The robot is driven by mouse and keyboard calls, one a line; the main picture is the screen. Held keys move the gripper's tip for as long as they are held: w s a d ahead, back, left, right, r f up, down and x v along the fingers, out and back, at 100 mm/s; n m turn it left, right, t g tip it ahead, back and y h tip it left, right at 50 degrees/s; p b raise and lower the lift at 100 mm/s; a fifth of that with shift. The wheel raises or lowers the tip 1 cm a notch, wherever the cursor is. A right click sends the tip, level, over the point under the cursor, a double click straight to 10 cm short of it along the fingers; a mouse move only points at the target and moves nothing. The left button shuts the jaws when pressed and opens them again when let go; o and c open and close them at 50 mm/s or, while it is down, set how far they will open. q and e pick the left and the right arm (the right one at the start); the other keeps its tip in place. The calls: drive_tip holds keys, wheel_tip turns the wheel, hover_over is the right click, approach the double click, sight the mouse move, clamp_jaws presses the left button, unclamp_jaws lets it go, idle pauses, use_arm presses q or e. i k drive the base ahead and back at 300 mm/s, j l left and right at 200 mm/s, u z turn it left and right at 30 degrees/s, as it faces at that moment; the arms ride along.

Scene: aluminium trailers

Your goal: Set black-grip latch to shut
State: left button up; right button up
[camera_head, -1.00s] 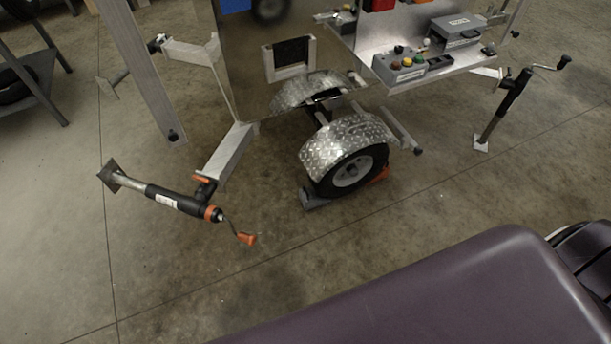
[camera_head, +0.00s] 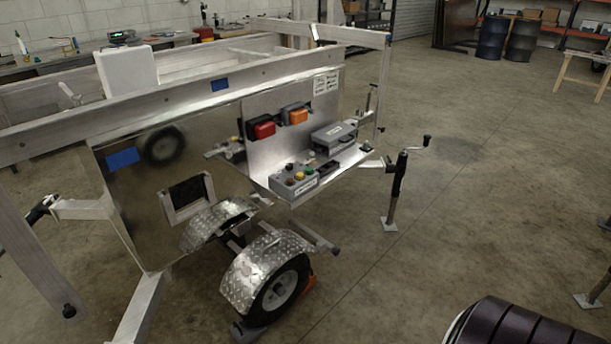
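The aluminium trailer (camera_head: 215,95) stands in the left and middle of the view. A jack with a black body and a black crank grip (camera_head: 398,177) stands upright on the floor at its right corner. A dark grip (camera_head: 42,208) shows on a bracket at the left, by the trailer's slanted leg. A small shelf (camera_head: 310,192) on the trailer's side carries a grey button box (camera_head: 293,182) and a grey labelled box (camera_head: 334,137). I cannot tell which part is the black-grip latch, nor whether it is open or shut. Neither of my grippers is in view.
A wheel (camera_head: 280,290) under a tread-plate fender (camera_head: 252,262) sticks out below the shelf, with a chock at the floor.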

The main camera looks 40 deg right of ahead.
sight(369, 94)
drive_tip(key=i+l, duration=0.1)
drive_tip(key=l, duration=0.3)
drive_tip(key=i+l, duration=0.1)
drive_tip(key=l, duration=0.3)
drive_tip(key=i+l, duration=0.1)
drive_tip(key=l, duration=0.35)
drive_tip(key=i+l, duration=0.1)
drive_tip(key=l, duration=0.3)
drive_tip(key=i+l, duration=0.1)
drive_tip(key=l, duration=1.4)
drive_tip(key=i+l, duration=0.1)
drive_tip(key=l, duration=1.35)
drive_tip(key=l+u, duration=0.1)
drive_tip(key=l, duration=2.9)
drive_tip(key=k+l, duration=0.1)
drive_tip(key=l, duration=1.6)
drive_tip(key=k+l, duration=0.15)
drive_tip(key=l, duration=0.75)
drive_tip(key=u, duration=0.05)
